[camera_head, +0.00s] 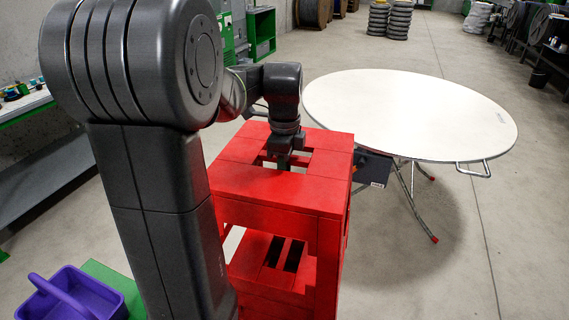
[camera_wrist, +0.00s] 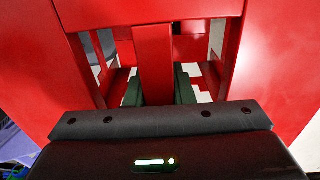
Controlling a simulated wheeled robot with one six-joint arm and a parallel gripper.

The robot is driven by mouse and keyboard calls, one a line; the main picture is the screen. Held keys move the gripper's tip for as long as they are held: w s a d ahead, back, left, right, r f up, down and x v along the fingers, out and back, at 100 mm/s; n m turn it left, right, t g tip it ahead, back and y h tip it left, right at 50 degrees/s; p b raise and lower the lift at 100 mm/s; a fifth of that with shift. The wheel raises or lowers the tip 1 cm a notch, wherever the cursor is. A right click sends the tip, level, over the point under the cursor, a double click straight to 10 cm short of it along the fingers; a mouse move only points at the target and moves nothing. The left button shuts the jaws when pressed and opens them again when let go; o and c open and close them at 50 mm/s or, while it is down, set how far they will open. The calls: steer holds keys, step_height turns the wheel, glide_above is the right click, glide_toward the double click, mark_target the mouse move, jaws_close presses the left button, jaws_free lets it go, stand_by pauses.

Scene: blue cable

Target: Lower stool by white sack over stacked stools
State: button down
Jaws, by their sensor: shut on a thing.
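A red stool (camera_head: 265,188) is upright in front of me, with square openings in its seat. My gripper (camera_head: 285,162) reaches down into the seat opening. In the wrist view its two dark fingers (camera_wrist: 159,92) are closed on either side of the red middle bar (camera_wrist: 153,50) of the seat. Another red stool (camera_head: 262,270) with dark slots in its top shows below, between the held stool's legs. I cannot tell whether the two touch. My arm hides the left side of both.
A round white table (camera_head: 410,112) on folding legs stands close to the right of the stools. A purple basket (camera_head: 70,295) is at the lower left, by a green panel (camera_head: 112,285). A workbench (camera_head: 30,105) lines the left wall. Open floor lies at the right.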

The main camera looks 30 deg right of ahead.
step_height(320, 180, down, 7)
steer(key=b, duration=0.4)
steer(key=shift+f, duration=0.2)
stand_by(0.5)
step_height(320, 180, down, 14)
steer(key=b, duration=0.8)
stand_by(1.3)
stand_by(0.4)
steer(key=shift+f+b, duration=1.2)
steer(key=shift+f, duration=1.05)
steer(key=c, duration=1.3)
jaws_free()
steer(key=shift+o, duration=0.7)
